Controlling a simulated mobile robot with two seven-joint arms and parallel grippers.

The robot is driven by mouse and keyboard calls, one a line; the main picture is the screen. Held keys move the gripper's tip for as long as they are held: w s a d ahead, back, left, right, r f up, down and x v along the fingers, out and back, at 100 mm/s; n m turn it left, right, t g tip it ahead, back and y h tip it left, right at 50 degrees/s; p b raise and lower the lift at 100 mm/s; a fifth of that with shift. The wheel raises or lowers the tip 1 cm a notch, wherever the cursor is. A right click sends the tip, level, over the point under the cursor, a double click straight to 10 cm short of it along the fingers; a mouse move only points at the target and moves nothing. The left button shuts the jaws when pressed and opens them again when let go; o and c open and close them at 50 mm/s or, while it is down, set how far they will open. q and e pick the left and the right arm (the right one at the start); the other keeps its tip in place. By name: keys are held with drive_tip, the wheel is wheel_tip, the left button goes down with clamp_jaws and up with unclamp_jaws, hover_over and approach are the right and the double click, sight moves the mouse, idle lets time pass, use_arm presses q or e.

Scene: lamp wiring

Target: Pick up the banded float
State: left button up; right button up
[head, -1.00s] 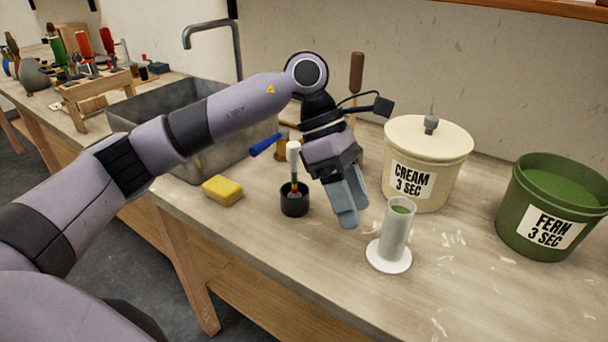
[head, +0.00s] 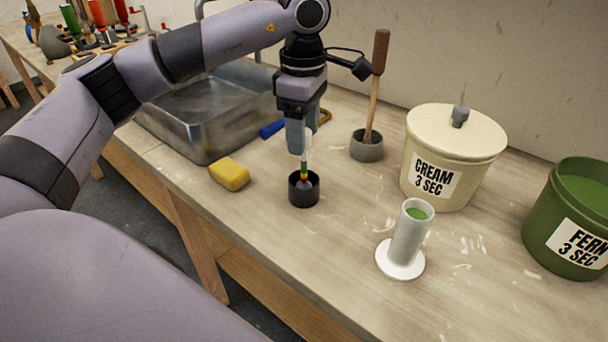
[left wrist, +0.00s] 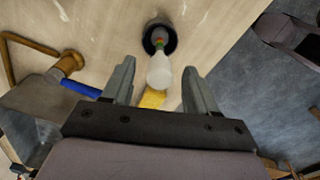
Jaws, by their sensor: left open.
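The banded float (head: 305,165) stands upright in a small black cup (head: 304,192) on the bench. It has a white upper part and a narrow stem with coloured bands; its lower end is hidden in the cup. My left gripper (head: 299,150) points down at the float's upper part, overlapping it in the head view. In the left wrist view, the open fingers (left wrist: 160,80) are spread on either side of the float's white bulb (left wrist: 160,74), with gaps on both sides. The black cup (left wrist: 159,33) shows beyond it. My right gripper is not in view.
A yellow sponge (head: 230,174) lies left of the cup, near the bench edge. A white cylinder (head: 408,235) with green liquid stands to the right. Cream (head: 446,165) and green (head: 568,235) tubs are farther right. The metal sink (head: 205,125) is behind left.

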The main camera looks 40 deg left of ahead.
use_arm(q)
drive_tip(key=shift+f, duration=0.4)
clamp_jaws()
drive_tip(key=shift+r, duration=0.15)
